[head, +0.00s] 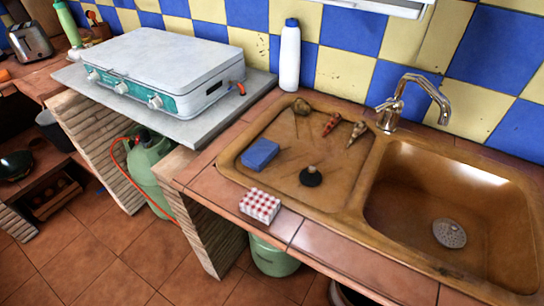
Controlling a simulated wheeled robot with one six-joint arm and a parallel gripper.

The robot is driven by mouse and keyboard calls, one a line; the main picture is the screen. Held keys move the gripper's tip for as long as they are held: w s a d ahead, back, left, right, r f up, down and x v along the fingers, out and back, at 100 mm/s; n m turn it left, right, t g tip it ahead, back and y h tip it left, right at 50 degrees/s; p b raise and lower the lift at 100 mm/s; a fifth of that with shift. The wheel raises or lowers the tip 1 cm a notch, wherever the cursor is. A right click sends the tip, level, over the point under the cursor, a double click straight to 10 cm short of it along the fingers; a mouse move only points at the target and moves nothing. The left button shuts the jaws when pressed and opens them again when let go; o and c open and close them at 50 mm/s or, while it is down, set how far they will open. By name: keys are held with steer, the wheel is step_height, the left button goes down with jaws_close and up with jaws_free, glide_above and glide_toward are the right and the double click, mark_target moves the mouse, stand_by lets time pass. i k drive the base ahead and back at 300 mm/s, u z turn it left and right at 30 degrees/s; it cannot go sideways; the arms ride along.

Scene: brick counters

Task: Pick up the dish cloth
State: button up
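A small folded cloth with a red and white check (260,205), which looks like the dish cloth, lies on the tiled front edge of the counter. It sits just in front of the sink unit's drainboard, apart from the other items. My gripper is not in view. Nothing covers the cloth from this side.
A blue sponge (260,153), a black plug (310,177) and several small items lie on the brown drainboard (235,172). The basin (410,205) and tap (388,117) are to the right. A white bottle (290,60) and camping stove (150,75) stand behind and left.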

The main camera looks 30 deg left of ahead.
mark_target(260, 155)
steer(key=u, duration=0.5)
steer(key=k, duration=1.2)
steer(key=u, duration=1)
steer(key=i, duration=1.2)
steer(key=z, duration=0.55)
